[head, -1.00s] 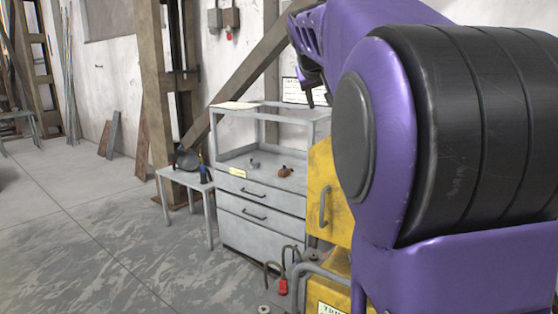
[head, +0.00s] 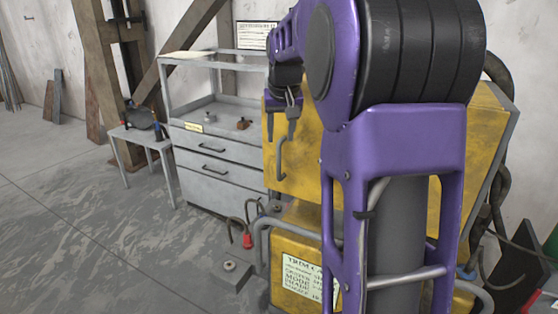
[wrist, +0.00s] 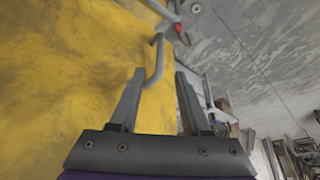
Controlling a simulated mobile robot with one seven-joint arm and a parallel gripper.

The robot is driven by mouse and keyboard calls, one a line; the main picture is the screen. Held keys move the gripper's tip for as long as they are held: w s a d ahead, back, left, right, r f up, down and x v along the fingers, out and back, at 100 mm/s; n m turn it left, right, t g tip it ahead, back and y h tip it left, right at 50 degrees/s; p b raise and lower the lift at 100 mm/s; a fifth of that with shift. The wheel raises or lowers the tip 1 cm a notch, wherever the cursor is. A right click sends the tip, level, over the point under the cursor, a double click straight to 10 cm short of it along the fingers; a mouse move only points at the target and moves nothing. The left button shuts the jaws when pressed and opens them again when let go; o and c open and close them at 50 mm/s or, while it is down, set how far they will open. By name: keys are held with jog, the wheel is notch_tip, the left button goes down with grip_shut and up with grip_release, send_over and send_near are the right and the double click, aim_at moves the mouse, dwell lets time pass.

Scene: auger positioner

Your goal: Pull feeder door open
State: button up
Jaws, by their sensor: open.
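The yellow feeder door (head: 300,175) has a grey bar handle (head: 282,158) near its left edge. The door looks shut, with my arm hiding part of its face. My gripper (head: 280,138) is open and points down just above the handle in the head view. In the wrist view, my gripper (wrist: 159,72) has its two fingers apart, and the handle (wrist: 158,60) shows between and just beyond the fingertips. The door's yellow surface (wrist: 70,80) fills the left side there. I cannot tell whether a finger touches the handle.
A grey drawer cabinet (head: 215,165) stands left of the yellow machine, with small parts on its shelf. A small table (head: 140,137) stands further left. A grey pipe (head: 262,235) and a red-ended cable (head: 247,240) are below the door. Floor at the left is clear.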

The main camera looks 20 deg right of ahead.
aim_at(279, 154)
jog(key=b+x, duration=0.1)
jog(key=x, duration=0.9)
jog(key=shift+d, duration=0.1)
grip_shut()
dwell(1.1)
